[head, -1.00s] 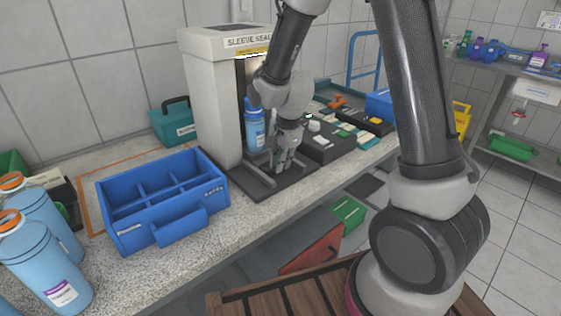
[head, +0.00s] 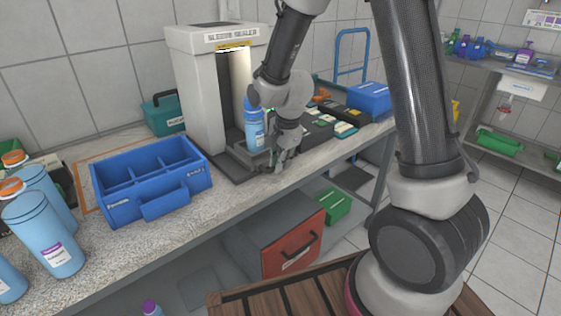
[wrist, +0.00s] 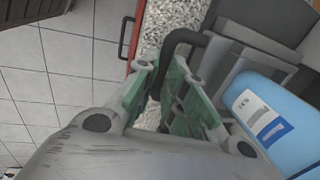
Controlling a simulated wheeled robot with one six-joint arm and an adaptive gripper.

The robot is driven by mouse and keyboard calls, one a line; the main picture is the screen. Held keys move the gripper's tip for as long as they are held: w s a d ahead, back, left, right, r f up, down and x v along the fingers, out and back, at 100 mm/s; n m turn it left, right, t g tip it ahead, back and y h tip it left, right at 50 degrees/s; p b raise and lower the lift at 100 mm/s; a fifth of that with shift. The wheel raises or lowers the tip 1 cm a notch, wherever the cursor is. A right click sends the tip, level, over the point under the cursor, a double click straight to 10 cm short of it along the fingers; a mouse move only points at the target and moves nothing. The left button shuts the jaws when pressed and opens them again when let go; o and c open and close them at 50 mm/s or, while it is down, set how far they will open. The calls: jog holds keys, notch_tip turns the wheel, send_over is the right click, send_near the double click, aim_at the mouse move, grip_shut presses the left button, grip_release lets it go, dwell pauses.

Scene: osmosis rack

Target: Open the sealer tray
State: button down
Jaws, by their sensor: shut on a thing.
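The sleeve sealer (head: 195,90) is a tall pale housing on the counter with a dark open slot in front. A blue bottle (head: 254,130) stands upright at its front, on the sealer tray as far as I can tell; the arm partly covers both. In the wrist view the blue bottle (wrist: 270,120) with a white and blue label is at the right, beside the grey tray parts (wrist: 250,62). My gripper (head: 277,166) is at the counter's front edge. In the wrist view its green-padded fingers (wrist: 172,95) are shut on the black tray handle (wrist: 180,38).
A blue caddy (head: 150,205) sits left of the sealer, with large blue bottles (head: 45,235) further left. Parts and a blue bin (head: 368,97) lie to the right. Below the counter is a red-fronted drawer (head: 293,245). Tiled floor (head: 510,230) is open at right.

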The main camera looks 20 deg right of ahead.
jog(key=c, duration=1.5)
grip_release()
jog(key=r, duration=0.4)
jog(key=s+r, duration=0.1)
jog(key=r, duration=0.3)
jog(key=s+d+r, duration=0.1)
jog(key=r, duration=0.3)
jog(key=shift+f, duration=0.1)
